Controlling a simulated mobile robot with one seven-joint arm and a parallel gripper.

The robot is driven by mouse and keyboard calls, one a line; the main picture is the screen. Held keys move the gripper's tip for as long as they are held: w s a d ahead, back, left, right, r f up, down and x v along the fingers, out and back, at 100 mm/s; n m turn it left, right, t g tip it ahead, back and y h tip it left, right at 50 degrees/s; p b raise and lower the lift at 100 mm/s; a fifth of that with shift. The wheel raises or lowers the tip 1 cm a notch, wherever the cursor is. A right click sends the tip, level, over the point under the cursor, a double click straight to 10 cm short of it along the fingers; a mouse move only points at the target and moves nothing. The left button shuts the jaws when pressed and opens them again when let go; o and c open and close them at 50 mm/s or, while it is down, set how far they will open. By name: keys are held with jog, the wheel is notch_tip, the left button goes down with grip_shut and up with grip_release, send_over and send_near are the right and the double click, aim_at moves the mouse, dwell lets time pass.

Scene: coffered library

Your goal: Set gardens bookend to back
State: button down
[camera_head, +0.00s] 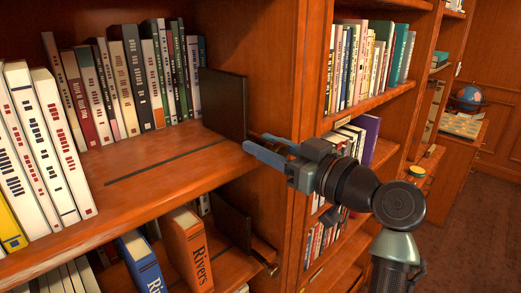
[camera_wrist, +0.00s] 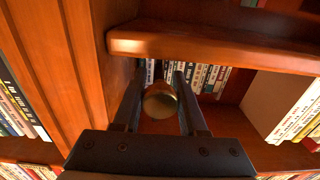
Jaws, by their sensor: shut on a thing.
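A dark upright bookend plate (camera_head: 223,103) stands on the upper shelf, at the right end of the row of books and near the right-hand upright. My gripper (camera_head: 257,145) reaches in from the right at the shelf's front right corner, just beside that plate. In the wrist view a round brass knob (camera_wrist: 160,101) sits between the two fingers of my gripper (camera_wrist: 160,80), which are shut on it. The knob's link to the plate is hidden by the fingers. I cannot read which books are gardens books.
A dark slot (camera_head: 165,165) runs along the upper shelf board. White books (camera_head: 45,145) stand at the left. A second dark bookend (camera_head: 233,222) with a knob (camera_head: 272,268) is on the shelf below, beside an orange Rivers book (camera_head: 187,250). A wooden upright (camera_head: 277,95) borders my gripper.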

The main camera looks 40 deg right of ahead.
jog(key=shift+s+d+r, duration=0.1)
jog(key=shift+d+r, duration=0.05)
jog(key=shift+d, duration=0.05)
jog(key=c, duration=0.8)
grip_release()
jog(key=shift+c, duration=0.2)
jog(key=o, duration=0.4)
jog(key=shift+d, duration=0.15)
jog(key=shift+c, duration=0.2)
jog(key=shift+s, duration=0.15)
jog(key=s+b, duration=0.4)
jog(key=s, duration=0.8)
jog(key=shift+s, duration=0.3)
jog(key=shift+d, duration=0.1)
